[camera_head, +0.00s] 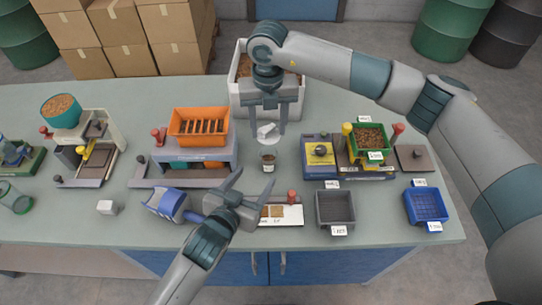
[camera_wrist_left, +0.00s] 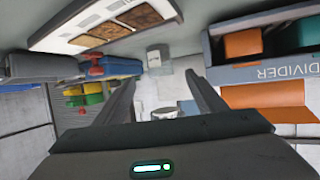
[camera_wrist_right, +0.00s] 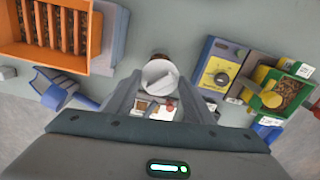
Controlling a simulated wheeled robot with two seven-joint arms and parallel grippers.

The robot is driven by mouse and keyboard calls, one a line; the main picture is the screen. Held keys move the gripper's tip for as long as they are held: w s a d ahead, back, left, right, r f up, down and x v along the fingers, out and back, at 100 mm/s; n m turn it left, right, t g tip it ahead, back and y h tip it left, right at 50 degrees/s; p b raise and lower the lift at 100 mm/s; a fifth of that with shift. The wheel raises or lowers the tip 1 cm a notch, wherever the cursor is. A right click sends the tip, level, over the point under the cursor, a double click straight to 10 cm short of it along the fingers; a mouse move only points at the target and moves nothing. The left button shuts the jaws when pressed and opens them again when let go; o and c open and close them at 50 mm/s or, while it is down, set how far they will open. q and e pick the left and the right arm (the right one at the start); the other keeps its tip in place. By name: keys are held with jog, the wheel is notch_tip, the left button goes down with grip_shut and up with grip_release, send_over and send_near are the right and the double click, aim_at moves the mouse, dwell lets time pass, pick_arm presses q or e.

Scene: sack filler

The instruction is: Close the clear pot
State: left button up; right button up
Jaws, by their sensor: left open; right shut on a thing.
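The clear pot (camera_head: 268,160) stands upright on the table, with dark contents. My right gripper (camera_head: 268,127) is shut on a whitish lid (camera_head: 267,134), held apart from the pot and above it. In the right wrist view the round lid (camera_wrist_right: 160,76) sits between the fingers and hides most of the pot. My left gripper (camera_head: 256,178) is open and empty, low in front of the pot. In the left wrist view the pot (camera_wrist_left: 158,58) shows beyond the spread fingers.
An orange divider bin (camera_head: 198,127) stands left of the pot. A yellow-topped device (camera_head: 320,153) and a green bin (camera_head: 370,138) are on the right. A white board (camera_head: 285,214), a grey tray (camera_head: 335,208) and a blue scoop (camera_head: 167,204) lie in front.

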aim_at(265, 164)
pick_arm(q)
jog(key=shift+s, duration=0.2)
pick_arm(e)
jog(key=shift+s+r, duration=0.1)
jog(key=shift+s, duration=0.1)
pick_arm(q)
jog(key=shift+w+d+f, duration=0.1)
jog(key=shift+w, duration=0.3)
pick_arm(e)
jog(key=shift+w, duration=0.2)
pick_arm(q)
jog(key=x, duration=1.1)
jog(key=shift+w+d, duration=0.1)
jog(key=shift+w, duration=0.05)
jog(key=c, duration=1.6)
pick_arm(e)
jog(key=shift+f, duration=2.55)
jog(key=shift+f, duration=0.1)
jog(key=shift+f, duration=0.8)
jog(key=shift+f, duration=0.6)
